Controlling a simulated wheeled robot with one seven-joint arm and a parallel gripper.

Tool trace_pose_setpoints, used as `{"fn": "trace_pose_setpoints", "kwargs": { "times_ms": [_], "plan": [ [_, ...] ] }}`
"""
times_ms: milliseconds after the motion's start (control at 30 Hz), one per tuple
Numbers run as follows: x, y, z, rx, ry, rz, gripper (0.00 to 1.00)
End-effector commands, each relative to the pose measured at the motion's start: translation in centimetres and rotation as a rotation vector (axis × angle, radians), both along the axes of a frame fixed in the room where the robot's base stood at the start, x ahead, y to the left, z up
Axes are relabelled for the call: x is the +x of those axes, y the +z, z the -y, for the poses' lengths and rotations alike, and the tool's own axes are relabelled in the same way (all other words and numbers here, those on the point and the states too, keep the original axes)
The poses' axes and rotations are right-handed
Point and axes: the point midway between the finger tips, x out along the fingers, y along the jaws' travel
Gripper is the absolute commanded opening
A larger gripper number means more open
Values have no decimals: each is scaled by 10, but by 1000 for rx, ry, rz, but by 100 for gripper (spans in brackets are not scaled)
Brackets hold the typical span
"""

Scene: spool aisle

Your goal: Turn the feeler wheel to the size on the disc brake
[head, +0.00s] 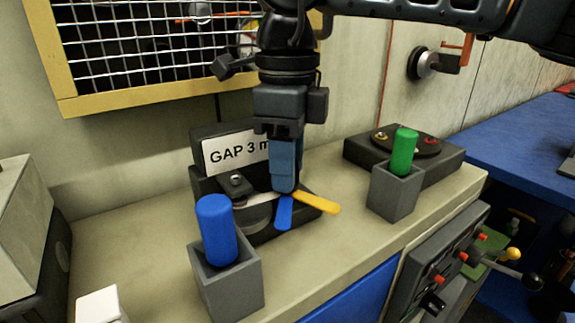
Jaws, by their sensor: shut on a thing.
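A dark fixture (208,190) stands on the bench with a white sign reading "GAP 3 m" (222,154); my gripper hides the rest of the sign. A grey curved metal edge (252,212), seemingly the disc brake, shows at its front beside a dark clamp block (237,184). A blue tab (284,212) and a yellow tab (318,202) spread out beneath my gripper, seemingly from the feeler wheel. My gripper (284,187) points down with its blue fingers shut there. The fingers hide the wheel's middle and the exact grip.
A grey holder with a blue cylinder (217,228) stands in front, and one with a green cylinder (404,150) to the right. Behind the latter is a dark box with a round top (412,142). A yellow-framed mesh (130,45) is on the wall.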

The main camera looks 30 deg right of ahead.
Motion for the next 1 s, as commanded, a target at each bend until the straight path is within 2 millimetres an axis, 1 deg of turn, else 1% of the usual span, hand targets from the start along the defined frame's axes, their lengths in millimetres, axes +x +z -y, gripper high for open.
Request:
{"fn": "trace_pose_setpoints", "kwargs": {
  "times_ms": [300,333,400,633,733,867,1000],
  "plan": [
    [0,1,-1,3,0,2,0],
    [0,1,-1,3,0,2,38],
    [0,1,-1,3,0,2,45],
    [0,0,0,1,0,1,46],
    [0,5,0,0,0,1,46],
    [1,21,0,0,-1,3,46],
    [1,45,0,0,-1,3,46]
  ]
}}
